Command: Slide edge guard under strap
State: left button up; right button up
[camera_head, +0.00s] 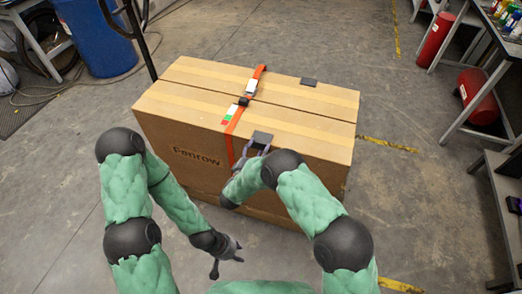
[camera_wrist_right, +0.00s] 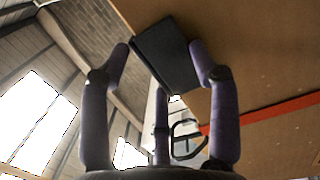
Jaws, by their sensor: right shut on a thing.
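A large cardboard box (camera_head: 285,128) stands on the floor, with an orange strap (camera_head: 237,118) across its top and down its front. The strap also shows in the right wrist view (camera_wrist_right: 265,109). My right gripper (camera_head: 255,148) is shut on a dark edge guard (camera_head: 262,138) at the box's front top edge, just right of the strap and apart from it. In the right wrist view the dark edge guard (camera_wrist_right: 165,55) sits between the fingers. My left gripper (camera_head: 226,258) is open and empty, low in front of the box.
Another dark piece (camera_head: 309,82) lies on the box top near the back edge. A buckle (camera_head: 251,87) sits on the strap. A blue barrel (camera_head: 98,35) stands back left, and a red cylinder (camera_head: 480,95) lies by the right-hand bench. The floor right of the box is clear.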

aim_at(243, 139)
jog(key=shift+w+a+b, duration=0.4)
jog(key=shift+a+b, duration=0.1)
jog(key=shift+a, duration=0.75)
jog(key=shift+w+a+b, duration=0.4)
jog(key=shift+a+b, duration=0.15)
jog(key=shift+a, duration=0.65)
jog(key=shift+w+a+b, duration=0.4)
jog(key=shift+a+b, duration=0.1)
jog(key=shift+a, duration=0.75)
jog(key=o, duration=1)
jog(key=shift+c, duration=0.2)
notch_tip(243, 139, up, 10)
